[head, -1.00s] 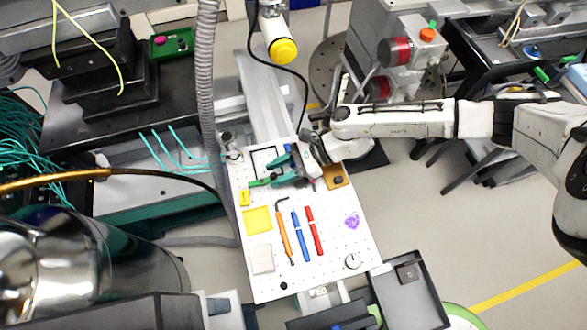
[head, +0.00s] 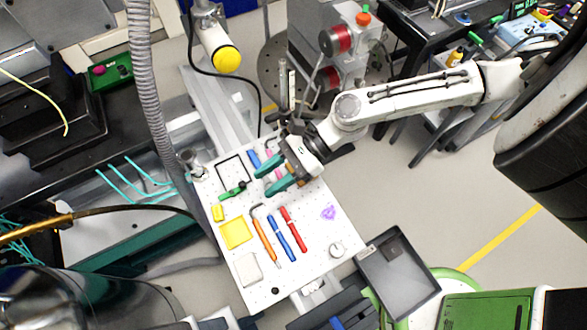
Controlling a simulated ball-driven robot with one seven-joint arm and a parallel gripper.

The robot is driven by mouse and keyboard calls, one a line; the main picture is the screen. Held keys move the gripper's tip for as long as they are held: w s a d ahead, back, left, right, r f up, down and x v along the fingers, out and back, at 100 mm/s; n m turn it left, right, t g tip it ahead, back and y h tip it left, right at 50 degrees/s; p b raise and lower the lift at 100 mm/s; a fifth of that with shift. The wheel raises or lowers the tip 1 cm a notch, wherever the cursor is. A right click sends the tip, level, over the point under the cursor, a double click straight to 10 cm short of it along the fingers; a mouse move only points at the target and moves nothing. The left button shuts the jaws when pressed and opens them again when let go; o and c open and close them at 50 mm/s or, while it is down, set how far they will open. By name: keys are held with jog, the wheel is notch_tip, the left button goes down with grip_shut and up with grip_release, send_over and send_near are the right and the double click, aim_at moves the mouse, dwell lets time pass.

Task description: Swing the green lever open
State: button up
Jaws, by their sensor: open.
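The green lever (head: 231,191) is a small bright green bar with a dark part near its right end. It lies on the white perforated board, just below a black square outline. My gripper (head: 262,183) has two teal fingers, spread apart and pointing left toward the lever. The fingertips are a short way right of the lever's right end, with a small gap of white board visible between. Nothing shows between the fingers. The height of the fingers above the board is hard to tell.
A grey ribbed hose (head: 150,90) hangs left of the board. A grey tray (head: 398,274) stands at lower right.

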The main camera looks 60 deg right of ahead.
jog(key=s+r, duration=0.2)
jog(key=s, duration=0.3)
jog(key=shift+s+a+r, duration=0.25)
jog(key=shift+s, duration=0.05)
dwell(0.5)
